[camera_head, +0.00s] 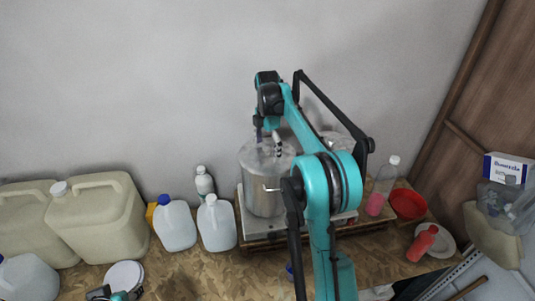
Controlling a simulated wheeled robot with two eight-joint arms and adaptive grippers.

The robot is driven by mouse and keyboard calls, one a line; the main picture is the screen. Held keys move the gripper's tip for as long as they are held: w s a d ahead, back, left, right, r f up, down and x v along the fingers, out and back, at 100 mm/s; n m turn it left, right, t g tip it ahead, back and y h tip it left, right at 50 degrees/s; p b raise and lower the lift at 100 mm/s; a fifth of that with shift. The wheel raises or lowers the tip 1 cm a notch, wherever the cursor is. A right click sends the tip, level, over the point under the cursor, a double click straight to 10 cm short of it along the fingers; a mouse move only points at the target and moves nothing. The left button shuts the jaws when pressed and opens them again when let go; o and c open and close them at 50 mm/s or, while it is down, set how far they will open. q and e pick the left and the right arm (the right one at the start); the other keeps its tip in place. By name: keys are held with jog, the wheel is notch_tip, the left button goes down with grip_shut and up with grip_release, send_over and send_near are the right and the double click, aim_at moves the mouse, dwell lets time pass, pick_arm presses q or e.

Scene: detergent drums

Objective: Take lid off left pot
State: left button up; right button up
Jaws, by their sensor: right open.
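The left pot (262,195) is a tall metal pot on a low stand, with its lid (250,154) on top. The right pot (345,143) stands beside it, mostly hidden behind my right arm. My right gripper (268,141) points down just over the left pot's lid and is open. The lid's handle is hard to make out, and I cannot tell whether the fingers touch it. A small part of my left gripper (108,294) shows at the bottom left edge, away from the pots; its jaw state is unclear.
A pink-filled bottle (378,192), a red bowl (407,204) and a red bottle on a white plate (445,246) lie right. A grey wall is behind.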

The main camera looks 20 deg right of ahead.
jog(key=shift+w+f, duration=0.1)
jog(key=shift+w, duration=0.05)
jog(key=c, duration=1.4)
grip_shut()
jog(key=shift+r, duration=0.2)
